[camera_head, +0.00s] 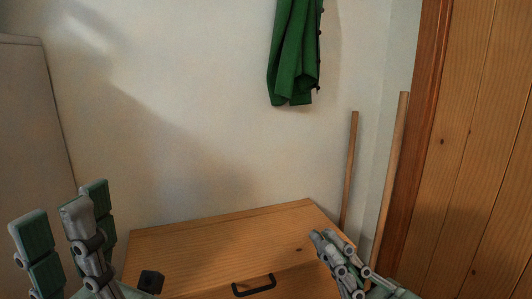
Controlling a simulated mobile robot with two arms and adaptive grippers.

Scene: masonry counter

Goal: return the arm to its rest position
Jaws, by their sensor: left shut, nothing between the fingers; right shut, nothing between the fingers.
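My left gripper (72,222) stands at the lower left with its grey-green fingers pointing up, shut and empty. It appears in front of the white wall, left of the wooden chest. My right gripper (328,238) is at the lower middle right, its grey fingers pointing up and left, shut and empty. In the picture it overlaps the right part of the chest; I cannot tell whether it touches it. Most of both arms is outside the frame.
The wooden chest (220,232) with a black handle (254,286) has a bare top. A green garment (294,50) hangs on the wall. Two wooden poles (350,165) (391,180) lean near the wooden door (480,150). A pale cabinet (30,120) stands left.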

